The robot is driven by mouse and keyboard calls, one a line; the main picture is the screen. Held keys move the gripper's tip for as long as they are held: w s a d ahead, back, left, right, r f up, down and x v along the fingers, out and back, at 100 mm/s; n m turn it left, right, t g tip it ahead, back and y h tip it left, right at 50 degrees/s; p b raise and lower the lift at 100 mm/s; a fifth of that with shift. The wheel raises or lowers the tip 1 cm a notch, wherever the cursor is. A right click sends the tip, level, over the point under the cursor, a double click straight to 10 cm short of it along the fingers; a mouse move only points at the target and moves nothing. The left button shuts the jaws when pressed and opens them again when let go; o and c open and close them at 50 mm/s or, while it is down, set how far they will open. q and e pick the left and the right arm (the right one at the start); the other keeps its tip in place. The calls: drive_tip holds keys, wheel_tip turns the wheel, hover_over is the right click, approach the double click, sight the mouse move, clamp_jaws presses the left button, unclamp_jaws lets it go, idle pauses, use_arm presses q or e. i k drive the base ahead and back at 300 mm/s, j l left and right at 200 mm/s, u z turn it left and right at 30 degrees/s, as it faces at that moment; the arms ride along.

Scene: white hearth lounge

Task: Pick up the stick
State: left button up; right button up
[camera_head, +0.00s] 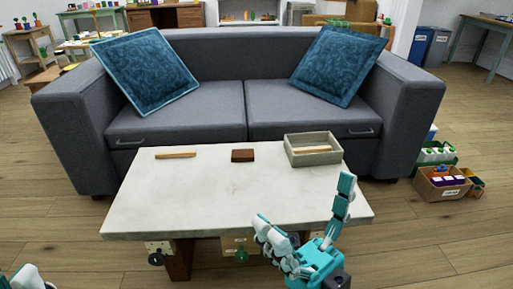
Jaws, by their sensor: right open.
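A light wooden stick (175,155) lies flat near the far left edge of the pale stone-topped table (215,205). A similar light stick (312,149) lies inside the grey open tray (314,160) at the table's far right. My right gripper (305,203) is open and empty at the table's near right edge, its fingers spread and pointing up in the picture. It is apart from both sticks. Only a small part of my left gripper (28,279) shows in the bottom left corner; its fingers are mostly cut off.
A dark brown block (243,155) lies between the stick and the tray. A grey sofa (240,85) with two blue cushions stands close behind the table. Boxes of items (441,184) stand on the floor at right. The table's middle is clear.

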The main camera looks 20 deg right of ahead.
sight(165, 155)
drive_tip(key=z, duration=0.65)
drive_tip(key=i+j+z, duration=0.1)
drive_tip(key=j+z, duration=0.35)
drive_tip(key=i+j+z, duration=0.1)
drive_tip(key=j+z, duration=0.2)
drive_tip(key=z, duration=0.15)
drive_tip(key=j+z, duration=0.75)
drive_tip(key=z, duration=0.2)
drive_tip(key=k+j, duration=0.15)
drive_tip(key=j, duration=0.25)
drive_tip(key=k+j+z, duration=0.1)
drive_tip(key=j, duration=0.3)
drive_tip(key=k+j, duration=0.15)
drive_tip(key=j, duration=0.25)
drive_tip(key=k+j+z, duration=0.1)
drive_tip(key=j, duration=0.3)
drive_tip(key=k+j, duration=0.25)
drive_tip(key=j, duration=0.15)
drive_tip(key=i+z, duration=0.05)
